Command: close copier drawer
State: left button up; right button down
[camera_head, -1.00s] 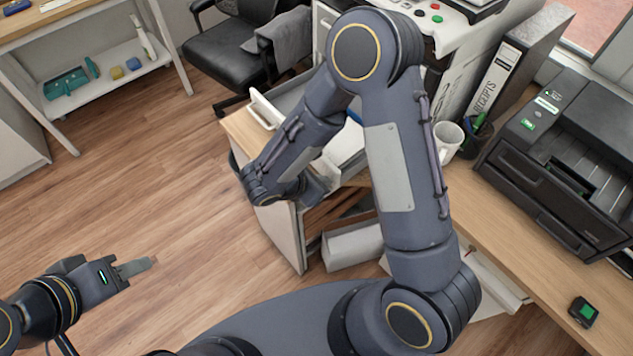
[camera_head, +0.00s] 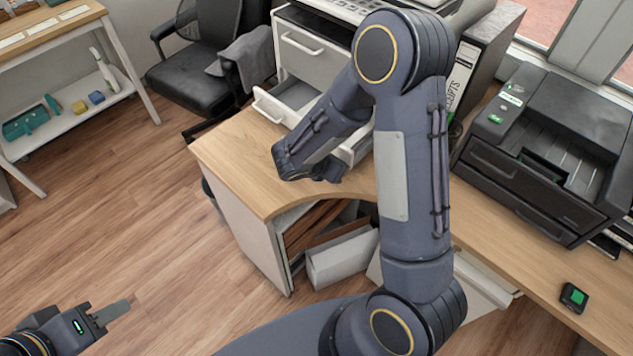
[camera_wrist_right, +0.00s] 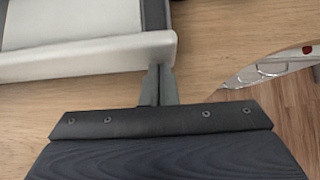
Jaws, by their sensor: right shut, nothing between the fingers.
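The copier (camera_head: 318,50) is a white and grey machine on the desk at the top middle of the head view. Its lower drawer (camera_head: 262,103) is pulled out, with a white front and grey inside. My right arm hides the middle of that front. In the right wrist view the drawer front (camera_wrist_right: 90,58) runs across the upper left. My right gripper (camera_wrist_right: 158,72) is shut and empty, its fingertips at the front's right end; I cannot tell whether they touch. My left gripper (camera_head: 122,308) is over the floor at lower left, seen edge-on, far from the copier.
The wooden desk (camera_head: 235,165) curves around in front of the copier. A black printer (camera_head: 545,150), a binder (camera_head: 462,75) and a small device with a green screen (camera_head: 573,297) are on the right. A chair (camera_head: 195,80) stands left of the copier.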

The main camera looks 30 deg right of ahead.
jog(key=w+d, duration=0.1)
jog(key=d, duration=0.2)
jog(key=w+d, duration=0.1)
jog(key=d, duration=0.2)
jog(key=w+d, duration=0.1)
jog(key=d, duration=0.3)
jog(key=shift+w+b, duration=0.3)
jog(key=shift+b, duration=0.05)
jog(key=shift+w+d+r, duration=0.1)
jog(key=shift+d+r, duration=0.05)
jog(key=shift+d, duration=0.1)
jog(key=shift+d+r, duration=0.1)
